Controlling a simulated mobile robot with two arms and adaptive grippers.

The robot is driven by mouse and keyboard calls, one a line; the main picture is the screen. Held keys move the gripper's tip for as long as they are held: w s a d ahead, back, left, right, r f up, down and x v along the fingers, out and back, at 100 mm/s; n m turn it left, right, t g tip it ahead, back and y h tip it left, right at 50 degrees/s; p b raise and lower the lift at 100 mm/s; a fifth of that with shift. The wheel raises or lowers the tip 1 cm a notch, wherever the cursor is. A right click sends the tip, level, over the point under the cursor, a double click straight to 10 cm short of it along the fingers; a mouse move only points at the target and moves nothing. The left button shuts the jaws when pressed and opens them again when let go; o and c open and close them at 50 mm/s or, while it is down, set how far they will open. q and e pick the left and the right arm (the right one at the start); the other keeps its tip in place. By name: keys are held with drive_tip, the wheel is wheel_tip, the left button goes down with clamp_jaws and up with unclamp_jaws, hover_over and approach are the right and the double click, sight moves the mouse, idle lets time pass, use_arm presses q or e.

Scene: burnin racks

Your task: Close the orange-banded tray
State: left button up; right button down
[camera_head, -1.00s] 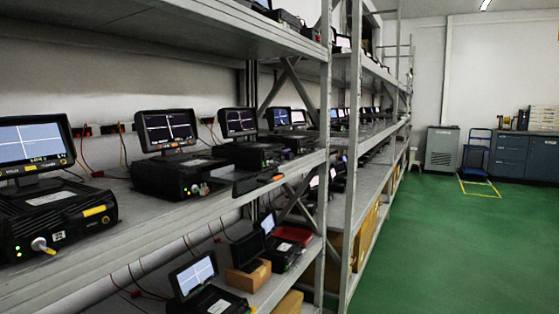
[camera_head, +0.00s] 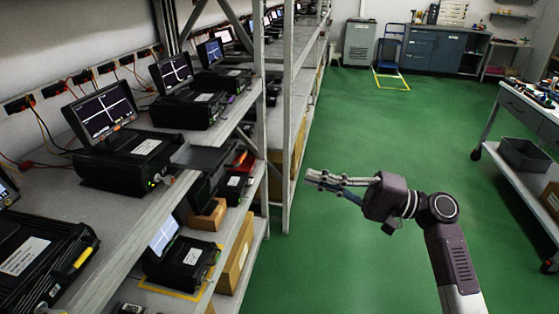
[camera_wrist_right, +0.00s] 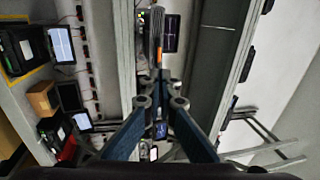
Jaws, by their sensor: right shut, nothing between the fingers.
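The orange-banded tray (camera_head: 206,157) is a thin dark slab sticking out past the front edge of the upper shelf in the head view. In the right wrist view the tray (camera_wrist_right: 156,22) shows narrow, with its orange band (camera_wrist_right: 158,52) toward my fingers. My right gripper (camera_head: 314,179) is shut and empty over the aisle, to the right of the tray and apart from it in the head view. In the right wrist view its fingertips (camera_wrist_right: 160,100) are together, and the tray lies beyond them. My left gripper is not in view.
Black units with screens (camera_head: 103,113) line the upper shelf (camera_head: 150,225). Lower-shelf units (camera_head: 184,265) and a cardboard box (camera_head: 208,215) stand below. A grey rack post (camera_head: 262,135) rises near the tray. The green aisle floor (camera_head: 350,260) is clear; a workbench (camera_head: 530,115) stands at right.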

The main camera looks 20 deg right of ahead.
drive_tip(key=p+x, duration=0.5)
drive_tip(key=x, duration=0.6)
drive_tip(key=shift+a+r, duration=0.15)
drive_tip(key=shift+a, duration=0.05)
drive_tip(key=shift+x, duration=0.9)
drive_tip(key=shift+w+f, duration=0.1)
drive_tip(key=shift+f, duration=0.15)
drive_tip(key=b, duration=0.4)
approach(180, 151)
drive_tip(key=x, duration=0.6)
drive_tip(key=shift+w+a, duration=0.2)
